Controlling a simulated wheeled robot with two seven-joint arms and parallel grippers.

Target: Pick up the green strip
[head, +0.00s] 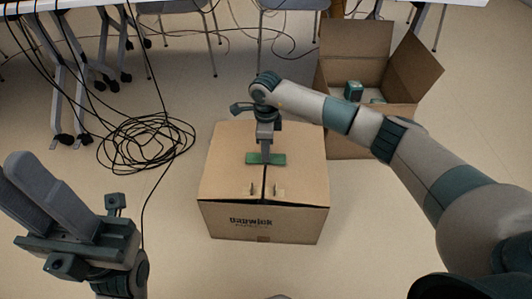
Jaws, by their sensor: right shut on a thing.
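The green strip (278,159) lies across the centre seam on top of a closed cardboard box (230,182). My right gripper (265,156) points down at the strip from above and is shut on it. The strip is at or very near the box top; I cannot tell if there is a gap. The gripper hides part of the strip's middle. My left gripper (48,195) is at the lower left, away from the box, with its two fingers pointing up and lying close together; whether they are apart is unclear.
An open cardboard box (345,75) with green-and-white items inside stands behind, at the right. A coil of black cable (145,143) lies on the floor left of the closed box. Table legs and chairs line the back.

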